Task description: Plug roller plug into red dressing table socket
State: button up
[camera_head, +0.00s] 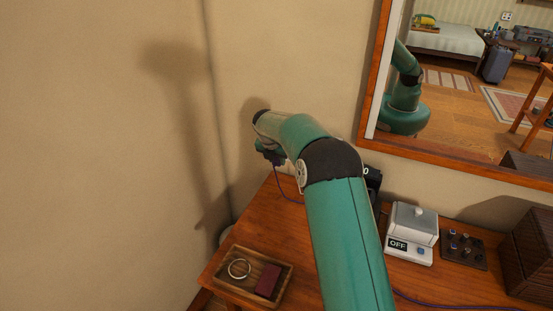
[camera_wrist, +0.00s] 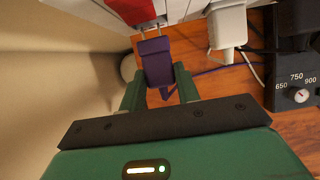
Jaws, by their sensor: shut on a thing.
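My gripper (camera_wrist: 159,82) is shut on a purple plug (camera_wrist: 156,60) in the wrist view. The plug's two metal prongs point up in the picture toward the red socket (camera_wrist: 130,10). The prong tips are at or very near the socket's lower edge; I cannot tell whether they touch or enter it. Much of each prong is still visible. In the head view my gripper (camera_head: 268,153) is close to the wall above the table's back left. A thin purple-blue cord (camera_head: 284,189) hangs from it to the dressing table (camera_head: 257,232). The socket is hidden there.
A white plug (camera_wrist: 228,25) sits in a white socket right of the red one. A black device (camera_wrist: 296,70) with a dial stands farther right. The table holds a wooden tray (camera_head: 232,288), a white "OFF" device (camera_head: 412,237) and a dark box (camera_head: 533,250). A mirror (camera_head: 460,100) hangs behind.

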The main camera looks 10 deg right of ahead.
jog(key=shift+w+d, duration=0.4)
jog(key=shift+w, duration=0.25)
jog(key=shift+w+d, duration=0.4)
jog(key=shift+w, duration=0.2)
dwell(2.0)
jog(key=o, duration=1.1)
jog(key=shift+o, duration=0.2)
jog(key=s+a+r+m, duration=0.2)
jog(key=s+r+m, duration=0.1)
jog(key=s+r, duration=0.65)
jog(key=s+a+r+m, duration=0.1)
jog(key=s+r+m, duration=0.4)
jog(key=r, duration=0.7)
jog(key=s+d+r+m+t+y, duration=0.1)
jog(key=s+r+m, duration=0.2)
jog(key=s+m, duration=1.65)
jog(key=s+f+m, duration=0.1)
jog(key=s+f, duration=0.1)
jog(key=s, duration=0.7)
jog(key=s+f+y, duration=0.1)
jog(key=s+f, duration=0.2)
jog(key=s, duration=0.5)
jog(key=shift+s+d+f+m+t+y, duration=0.2)
jog(key=shift+s+f+m+t+y, duration=0.1)
jog(key=shift+s+f+m+t, duration=0.1)
